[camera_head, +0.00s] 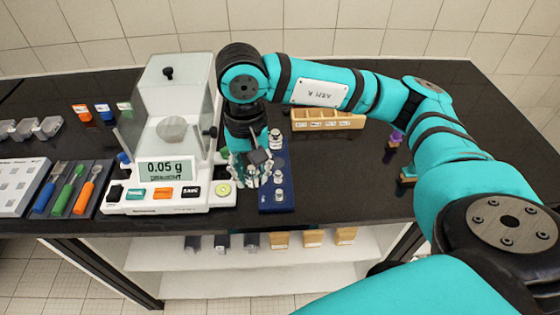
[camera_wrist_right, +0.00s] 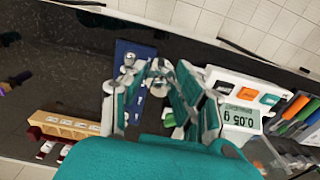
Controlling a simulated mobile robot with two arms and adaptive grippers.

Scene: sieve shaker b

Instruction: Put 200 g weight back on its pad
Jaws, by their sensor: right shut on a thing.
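My right gripper (camera_head: 254,172) points down beside the left edge of the blue weight tray (camera_head: 271,208), between it and the balance. In the wrist view the right gripper (camera_wrist_right: 158,78) is shut on a silver weight (camera_wrist_right: 158,70), which I take as the 200 g weight; its marking is unreadable. The fingers hide most of it in the head view. Other silver weights stand on the tray: one at the back (camera_head: 275,138) and one at the front (camera_head: 279,197). Part of the tray is hidden by my gripper. My left gripper is not in view.
The balance (camera_head: 150,207) with its glass draft shield stands left of my gripper and reads 0.05 g. A wooden box (camera_head: 328,121) stands behind and right of the tray. Colored-handled tools (camera_head: 75,190) lie at the left.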

